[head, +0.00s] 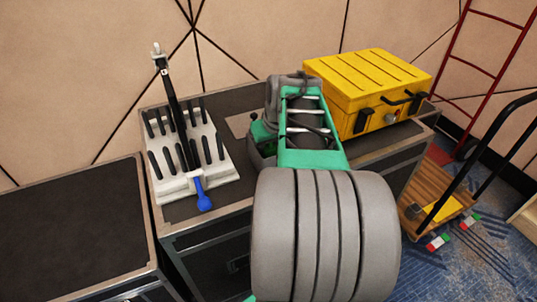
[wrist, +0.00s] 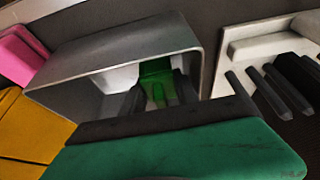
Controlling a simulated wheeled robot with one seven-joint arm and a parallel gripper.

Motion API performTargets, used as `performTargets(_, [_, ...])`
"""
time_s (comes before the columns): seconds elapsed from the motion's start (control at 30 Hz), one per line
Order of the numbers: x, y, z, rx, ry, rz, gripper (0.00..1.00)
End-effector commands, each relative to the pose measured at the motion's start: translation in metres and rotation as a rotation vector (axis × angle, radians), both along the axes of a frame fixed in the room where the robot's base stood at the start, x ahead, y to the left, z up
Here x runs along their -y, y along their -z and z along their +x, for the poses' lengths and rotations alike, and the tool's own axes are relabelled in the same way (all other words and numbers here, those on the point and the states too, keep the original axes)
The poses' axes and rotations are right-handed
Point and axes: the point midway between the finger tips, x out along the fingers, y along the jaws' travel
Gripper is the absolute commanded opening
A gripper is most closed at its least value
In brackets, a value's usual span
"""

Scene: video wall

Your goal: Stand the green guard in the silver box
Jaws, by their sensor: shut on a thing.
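The silver box (wrist: 125,55) fills the upper middle of the wrist view, with its open side towards me. In the head view my arm hides the gripper, the guard and the box.
A yellow case (head: 368,90) stands right of my arm. A white rack with black pegs (head: 188,155) stands left, holding a blue-ended tool (head: 203,195). A pink object (wrist: 20,52) lies beside the box. A lower dark case (head: 70,230) is at left, its top clear.

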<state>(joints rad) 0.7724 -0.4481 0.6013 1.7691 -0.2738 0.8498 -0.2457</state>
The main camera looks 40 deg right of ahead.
Motion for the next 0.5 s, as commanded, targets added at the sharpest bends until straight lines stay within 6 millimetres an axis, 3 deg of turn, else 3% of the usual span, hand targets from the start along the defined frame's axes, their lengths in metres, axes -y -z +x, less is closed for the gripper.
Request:
performTargets(0.07, [-0.0002, 0.0134, -0.0002, 0.000, 0.000, 0.000, 0.00])
performTargets(0.4, [-0.0001, 0.0174, 0.0001, 0.000, -0.001, 0.000, 0.00])
performTargets(0.43, [-0.0001, 0.0165, 0.0001, 0.001, -0.001, -0.001, 0.38])
performTargets(0.5, [-0.0001, 0.0161, 0.0001, 0.000, -0.001, 0.000, 0.43])
